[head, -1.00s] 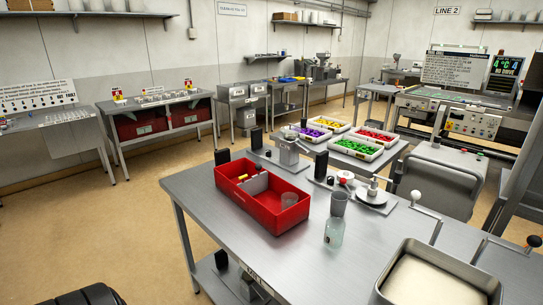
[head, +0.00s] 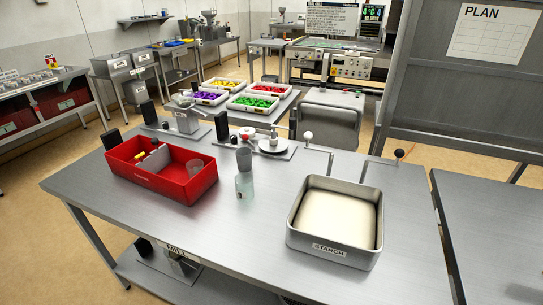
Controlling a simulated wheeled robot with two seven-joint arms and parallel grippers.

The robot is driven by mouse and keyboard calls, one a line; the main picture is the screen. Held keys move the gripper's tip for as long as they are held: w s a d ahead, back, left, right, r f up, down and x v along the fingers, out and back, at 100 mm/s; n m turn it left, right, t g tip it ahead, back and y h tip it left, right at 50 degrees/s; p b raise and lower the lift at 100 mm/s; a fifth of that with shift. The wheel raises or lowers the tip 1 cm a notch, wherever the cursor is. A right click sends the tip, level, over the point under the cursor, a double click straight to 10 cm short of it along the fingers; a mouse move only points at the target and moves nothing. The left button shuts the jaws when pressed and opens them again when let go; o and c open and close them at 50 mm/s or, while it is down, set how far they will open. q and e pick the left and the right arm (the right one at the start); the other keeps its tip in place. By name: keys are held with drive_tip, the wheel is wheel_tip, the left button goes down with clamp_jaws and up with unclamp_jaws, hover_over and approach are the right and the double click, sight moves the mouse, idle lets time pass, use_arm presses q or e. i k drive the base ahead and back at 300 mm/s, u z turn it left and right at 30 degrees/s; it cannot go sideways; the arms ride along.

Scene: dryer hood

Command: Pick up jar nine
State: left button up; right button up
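A small clear, pale green jar (head: 244,187) stands upright on the steel table (head: 110,205), near its middle. A grey cup-like piece (head: 244,160) shows directly above it; I cannot tell whether it sits on the jar or stands behind it. No number is readable on the jar, so I cannot tell whether it is jar nine. Neither of my grippers is in view.
A metal tray of pale starch (head: 331,252) stands right of the jar. A small white-disc device (head: 272,146) and a metal stand (head: 186,121) are at the table's back edge. Trays of coloured pieces (head: 243,103) lie beyond. A grey PLAN board (head: 480,75) stands right.

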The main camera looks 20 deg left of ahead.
sight(243, 182)
drive_tip(key=u, duration=2.05)
drive_tip(key=k, duration=1.05)
drive_tip(key=z, duration=1.5)
drive_tip(key=i, duration=0.5)
drive_tip(key=z, duration=0.1)
